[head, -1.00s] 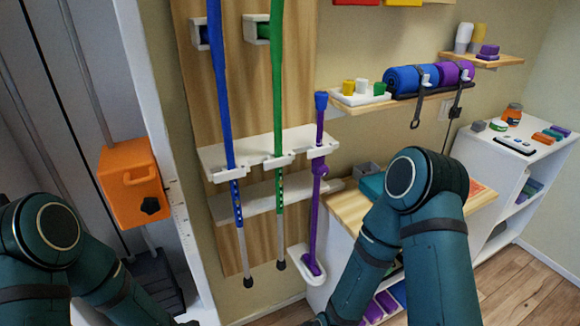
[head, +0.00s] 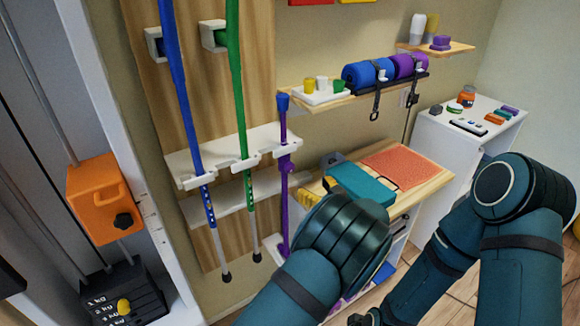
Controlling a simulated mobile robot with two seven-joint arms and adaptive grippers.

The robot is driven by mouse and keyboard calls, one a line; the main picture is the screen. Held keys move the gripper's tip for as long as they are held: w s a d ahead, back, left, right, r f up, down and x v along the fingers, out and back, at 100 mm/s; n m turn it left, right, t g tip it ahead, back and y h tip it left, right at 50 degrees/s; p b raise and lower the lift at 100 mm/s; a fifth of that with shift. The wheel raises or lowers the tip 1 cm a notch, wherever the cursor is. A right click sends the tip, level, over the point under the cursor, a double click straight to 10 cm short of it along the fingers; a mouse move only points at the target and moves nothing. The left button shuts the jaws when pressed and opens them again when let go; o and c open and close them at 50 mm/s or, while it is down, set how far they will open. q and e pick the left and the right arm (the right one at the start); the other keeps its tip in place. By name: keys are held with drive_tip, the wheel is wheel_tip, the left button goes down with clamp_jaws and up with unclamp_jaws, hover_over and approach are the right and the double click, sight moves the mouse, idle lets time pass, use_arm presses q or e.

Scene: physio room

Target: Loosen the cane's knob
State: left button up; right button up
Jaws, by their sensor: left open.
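The purple cane (head: 284,128) stands upright at the right end of the white slotted shelf (head: 212,152), with a blue top. A purple knob (head: 287,166) sticks out on its shaft just below the shelf. The cane's foot is partly hidden behind my left arm, beside a white holder (head: 272,244). My left arm reaches in from the bottom, right of the cane. My left gripper is open but mostly hidden by that arm, so its distance from the knob is unclear. My right gripper is at most barely in view at the bottom edge; its jaws do not show.
A blue pole (head: 178,90) and a green pole (head: 238,90) stand left of the cane. An orange block (head: 94,200) is at the left. A teal case (head: 362,184) lies on the wooden counter (head: 425,187) at the right.

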sight(292, 169)
use_arm(q)
drive_tip(key=b+x, duration=0.1)
drive_tip(key=x, duration=1.1)
drive_tip(key=shift+o, duration=0.2)
clamp_jaws()
